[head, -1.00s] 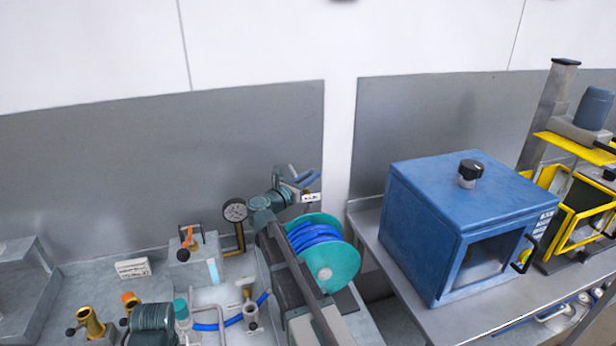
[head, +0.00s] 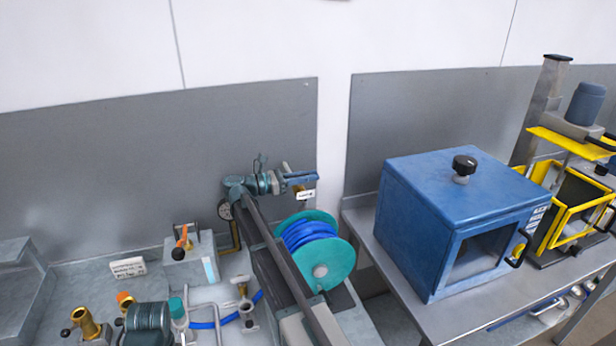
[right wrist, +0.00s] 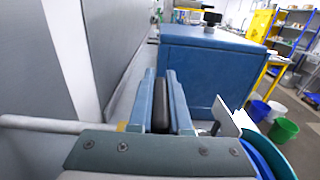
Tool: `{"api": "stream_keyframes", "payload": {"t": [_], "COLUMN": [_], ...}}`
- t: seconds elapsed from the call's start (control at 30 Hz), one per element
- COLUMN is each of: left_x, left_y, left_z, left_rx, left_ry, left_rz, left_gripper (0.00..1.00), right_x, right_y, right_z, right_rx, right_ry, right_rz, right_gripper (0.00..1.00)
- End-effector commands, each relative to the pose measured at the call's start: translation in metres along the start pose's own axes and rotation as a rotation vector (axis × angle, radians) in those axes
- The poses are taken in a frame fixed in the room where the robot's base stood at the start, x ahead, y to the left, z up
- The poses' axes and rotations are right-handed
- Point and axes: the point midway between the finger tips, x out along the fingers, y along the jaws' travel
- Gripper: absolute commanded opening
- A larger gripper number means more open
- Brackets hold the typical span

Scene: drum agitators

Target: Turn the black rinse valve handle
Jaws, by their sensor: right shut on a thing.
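My right gripper (head: 304,178) has a teal body and blue fingers. In the head view it is in front of the grey wall panel, above the hose reel, with its fingers pointing right and nearly level. In the right wrist view its two blue fingers (right wrist: 160,100) are shut on the black valve handle (right wrist: 162,106), which stands between them. In the head view the fingers hide the handle. A white tag (head: 306,195) hangs just below the fingertips. My left gripper is not in view.
A teal reel with blue hose (head: 312,250) is close below the gripper. A blue cabinet (head: 440,185) with a black knob stands to the right. The wall panel (head: 110,170) is close behind.

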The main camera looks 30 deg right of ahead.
Motion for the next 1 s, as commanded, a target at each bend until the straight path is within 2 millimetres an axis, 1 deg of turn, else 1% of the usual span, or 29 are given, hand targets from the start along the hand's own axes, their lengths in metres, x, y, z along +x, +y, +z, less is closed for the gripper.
{"api": "stream_keyframes", "payload": {"t": [0.47, 0.5, 0.57, 0.6, 0.67, 0.9, 1.0], "left_x": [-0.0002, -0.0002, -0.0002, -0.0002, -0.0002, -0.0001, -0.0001], "left_y": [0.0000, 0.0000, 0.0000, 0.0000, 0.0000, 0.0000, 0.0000], "left_z": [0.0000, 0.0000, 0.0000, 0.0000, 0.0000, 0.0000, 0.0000], "left_rx": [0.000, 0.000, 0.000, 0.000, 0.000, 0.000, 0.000], "left_ry": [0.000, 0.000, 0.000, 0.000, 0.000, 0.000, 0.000], "left_rz": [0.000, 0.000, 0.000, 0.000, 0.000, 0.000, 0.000], "left_gripper": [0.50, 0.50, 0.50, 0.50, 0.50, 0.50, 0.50], "right_x": [0.0005, 0.0005, 0.0005, 0.0005, 0.0004, 0.0003, -0.0028], "right_y": [-0.0001, 0.0000, 0.0000, 0.0000, -0.0001, -0.0003, 0.0001], "right_z": [0.0005, 0.0005, 0.0005, 0.0005, 0.0004, 0.0002, 0.0002], "right_rx": [0.000, 0.000, 0.000, 0.000, 0.000, 0.000, 0.000], "right_ry": [-0.001, -0.001, -0.001, -0.001, -0.001, -0.001, -0.001], "right_rz": [-0.015, -0.015, -0.015, -0.015, -0.015, -0.014, -0.013], "right_gripper": [0.00, 0.18, 0.29, 0.36, 0.46, 0.46, 0.46]}}
